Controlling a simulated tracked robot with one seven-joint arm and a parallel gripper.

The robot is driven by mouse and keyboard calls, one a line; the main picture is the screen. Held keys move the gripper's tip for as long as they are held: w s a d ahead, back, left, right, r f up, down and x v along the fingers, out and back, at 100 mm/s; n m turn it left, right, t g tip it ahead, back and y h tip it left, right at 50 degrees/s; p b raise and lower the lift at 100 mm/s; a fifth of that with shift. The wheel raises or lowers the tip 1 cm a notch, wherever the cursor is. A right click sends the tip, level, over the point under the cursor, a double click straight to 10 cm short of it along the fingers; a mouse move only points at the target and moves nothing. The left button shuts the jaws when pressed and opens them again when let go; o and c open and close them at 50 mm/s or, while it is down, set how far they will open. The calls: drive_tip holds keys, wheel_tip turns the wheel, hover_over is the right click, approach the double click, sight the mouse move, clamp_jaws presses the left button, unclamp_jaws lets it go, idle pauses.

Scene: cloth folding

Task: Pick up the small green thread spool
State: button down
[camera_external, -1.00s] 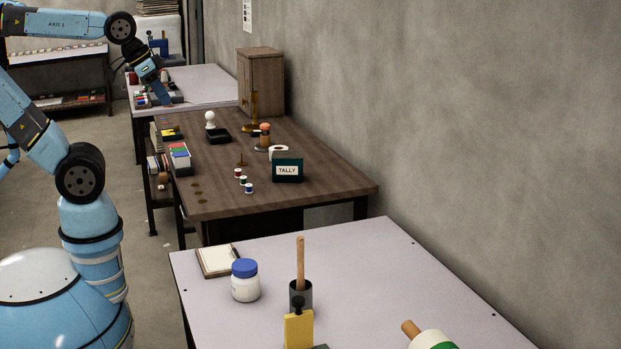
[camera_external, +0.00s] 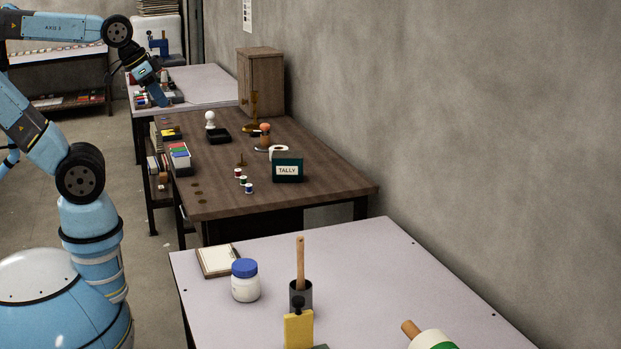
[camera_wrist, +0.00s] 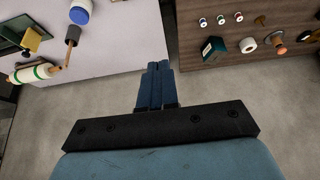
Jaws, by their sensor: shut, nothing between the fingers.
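The small green thread spool (camera_external: 243,181) stands on the brown wooden table between a red spool (camera_external: 238,173) and a blue spool (camera_external: 249,188). In the wrist view the middle spool of the same row (camera_wrist: 221,19) is at the top right; its colour is hard to make out. My gripper (camera_external: 160,99) is in the air, up and to the left of the spools in the external view. In the wrist view its blue fingers (camera_wrist: 158,66) are together and empty, with floor behind them and the spools well off to the right.
A dark green TALLY box (camera_external: 288,172) stands right of the spools. A thin spike on a base (camera_external: 241,161) stands behind them. A box of coloured items (camera_external: 180,158) is at the table's left edge. A pale table (camera_external: 360,270) with a jar (camera_external: 245,281) is nearer.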

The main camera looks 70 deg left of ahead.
drive_tip(key=c, duration=1.8)
unclamp_jaws()
drive_tip(key=o, duration=1)
drive_tip(key=shift+c, duration=0.2)
drive_tip(key=shift+w, duration=0.1)
drive_tip(key=n+t+h, duration=0.5)
drive_tip(key=n+h, duration=0.3)
drive_tip(key=n, duration=2.1)
hover_over(239, 184)
drive_tip(key=s+a, duration=0.4)
drive_tip(key=s, duration=0.1)
drive_tip(key=f, duration=3.2)
drive_tip(key=shift+s, duration=0.2)
drive_tip(key=shift+x, duration=3.7)
